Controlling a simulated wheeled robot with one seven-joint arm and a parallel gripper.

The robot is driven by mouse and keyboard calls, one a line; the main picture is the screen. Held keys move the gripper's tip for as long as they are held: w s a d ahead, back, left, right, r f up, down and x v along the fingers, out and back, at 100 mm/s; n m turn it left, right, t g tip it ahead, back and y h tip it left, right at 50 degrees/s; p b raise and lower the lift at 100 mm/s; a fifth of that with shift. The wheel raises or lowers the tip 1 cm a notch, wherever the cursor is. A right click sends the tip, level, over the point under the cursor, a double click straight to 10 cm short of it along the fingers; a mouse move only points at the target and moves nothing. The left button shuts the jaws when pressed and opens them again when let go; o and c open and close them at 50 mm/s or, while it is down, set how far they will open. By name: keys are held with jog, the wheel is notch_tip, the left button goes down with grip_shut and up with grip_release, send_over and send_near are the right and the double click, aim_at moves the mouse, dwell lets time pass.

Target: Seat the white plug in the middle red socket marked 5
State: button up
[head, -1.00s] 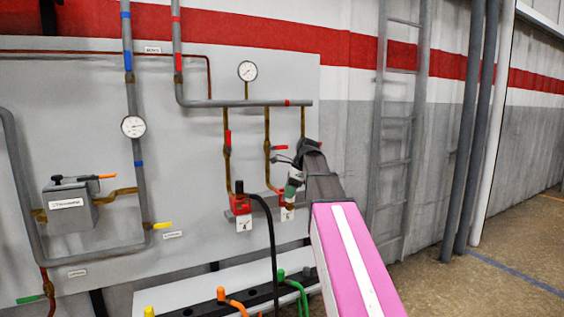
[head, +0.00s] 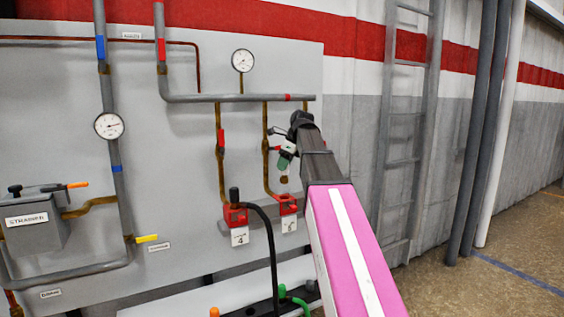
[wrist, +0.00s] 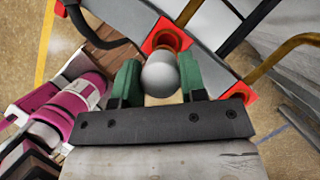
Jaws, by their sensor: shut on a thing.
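My gripper (head: 285,161) has green fingers, shut on the white plug (wrist: 160,74), whose rounded end shows between the fingertips (wrist: 159,82) in the wrist view. In the head view the gripper hangs above the red socket marked 5 (head: 287,204), with a visible gap, so the plug is apart from it. A red socket (wrist: 158,37) lies just beyond the plug in the wrist view, and another red socket (wrist: 240,94) lies to the right; no numbers are readable there. The plug itself is hard to make out in the head view.
The red socket marked 4 (head: 235,216) stands to the left with a black plug and black hose (head: 271,250). Copper pipes (head: 266,150) run down behind the gripper from the grey pipe (head: 240,98). My arm hides the area right of socket 5.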

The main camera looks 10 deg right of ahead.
jog(key=shift+w+f, duration=0.1)
jog(key=shift+f, duration=4.75)
jog(key=shift+f, duration=0.35)
jog(key=o, duration=1.1)
jog(key=shift+c, duration=0.2)
jog(key=v, duration=1)
jog(key=shift+r, duration=0.35)
jog(key=shift+d, duration=0.15)
